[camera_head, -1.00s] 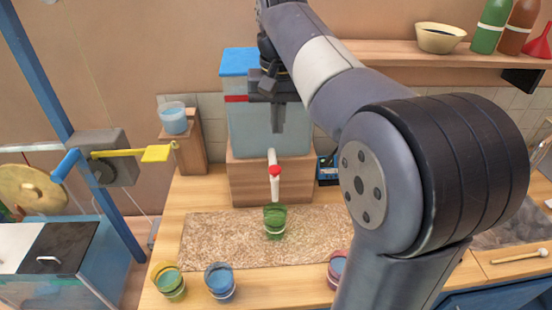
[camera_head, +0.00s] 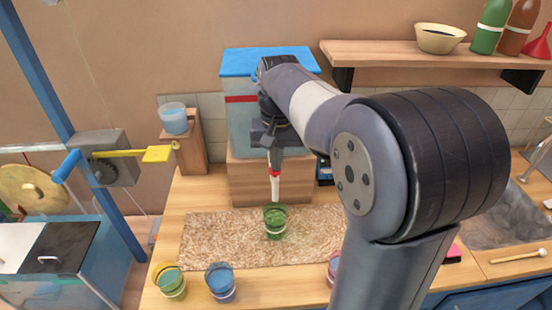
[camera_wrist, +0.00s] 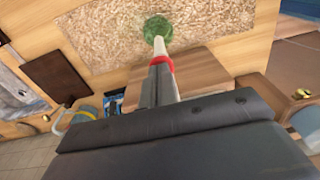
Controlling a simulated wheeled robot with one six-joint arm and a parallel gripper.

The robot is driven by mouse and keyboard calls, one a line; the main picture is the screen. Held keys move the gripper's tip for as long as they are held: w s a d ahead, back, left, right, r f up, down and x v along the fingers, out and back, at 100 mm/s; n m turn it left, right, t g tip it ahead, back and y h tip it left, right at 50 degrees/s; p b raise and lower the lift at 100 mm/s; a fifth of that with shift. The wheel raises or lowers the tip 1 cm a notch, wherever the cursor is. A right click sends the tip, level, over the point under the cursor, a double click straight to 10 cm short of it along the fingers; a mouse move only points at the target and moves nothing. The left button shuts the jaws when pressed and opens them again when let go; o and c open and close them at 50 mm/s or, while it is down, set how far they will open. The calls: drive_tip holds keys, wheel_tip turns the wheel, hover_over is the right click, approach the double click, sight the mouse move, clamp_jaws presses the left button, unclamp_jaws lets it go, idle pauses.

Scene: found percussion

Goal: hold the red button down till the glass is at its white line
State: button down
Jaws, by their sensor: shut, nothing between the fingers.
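The red button (camera_head: 275,172) sits on the white spout (camera_head: 275,189) of the blue-lidded tank (camera_head: 240,128). My gripper (camera_head: 275,163) is shut and empty, with its fingertips right at the button. The wrist view shows the fingertips (camera_wrist: 160,62) over the red button (camera_wrist: 168,65); I cannot tell whether it is pressed. The green glass (camera_head: 275,224) stands upright below the spout on the speckled mat (camera_head: 215,240). It also shows in the wrist view (camera_wrist: 157,30). Its white line and fill level are too small to read, and no stream is clearly visible.
A yellow glass (camera_head: 170,283), a blue glass (camera_head: 220,284) and a pink glass (camera_head: 334,266) stand along the front of the counter. A blue cup (camera_head: 173,118) stands on a wooden post at left. A shelf (camera_head: 420,55) with a bowl and bottles hangs at upper right.

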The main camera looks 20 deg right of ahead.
drive_tip(key=shift+s+f+b, duration=0.2)
drive_tip(key=shift+f+b, duration=0.35)
drive_tip(key=shift+f, duration=0.85)
idle(1.3)
idle(3.6)
wheel_tip(320, 180, up, 5)
drive_tip(key=p, duration=0.4)
wheel_tip(320, 180, up, 10)
drive_tip(key=shift+s+b, duration=0.15)
drive_tip(key=shift+b, duration=0.2)
drive_tip(key=shift+d, duration=0.1)
